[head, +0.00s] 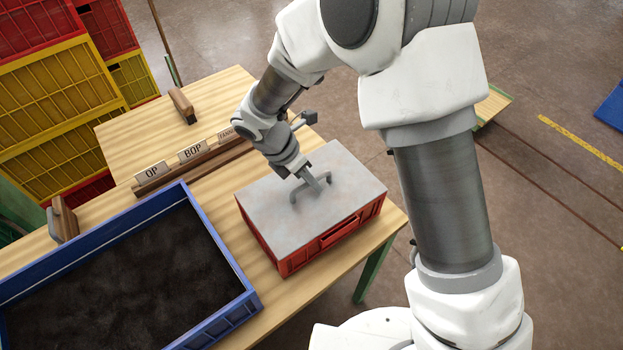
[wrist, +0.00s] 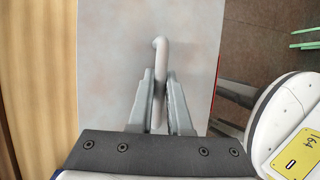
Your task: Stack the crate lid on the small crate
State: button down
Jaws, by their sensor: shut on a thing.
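The crate lid (head: 340,180) is a flat grey plate with a raised bar handle. It lies flat over the top of the small red crate (head: 335,238), with its edges close to the crate's rim; whether it rests fully on the rim I cannot tell. My gripper (head: 305,177) is shut on the lid's handle. In the wrist view, the two fingers of my gripper (wrist: 160,100) close on either side of the handle (wrist: 161,60), above the grey lid (wrist: 115,55). The crate's inside is hidden under the lid.
A blue crate with dark contents (head: 225,254) stands left of the red crate on the wooden table (head: 330,278). A rack with label cards (head: 193,151) and a wooden-handled tool (head: 182,104) lie behind. Yellow and red crates (head: 60,95) are stacked at the far left.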

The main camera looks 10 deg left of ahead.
jog(key=shift+f, duration=0.15)
jog(key=c, duration=0.8)
grip_release()
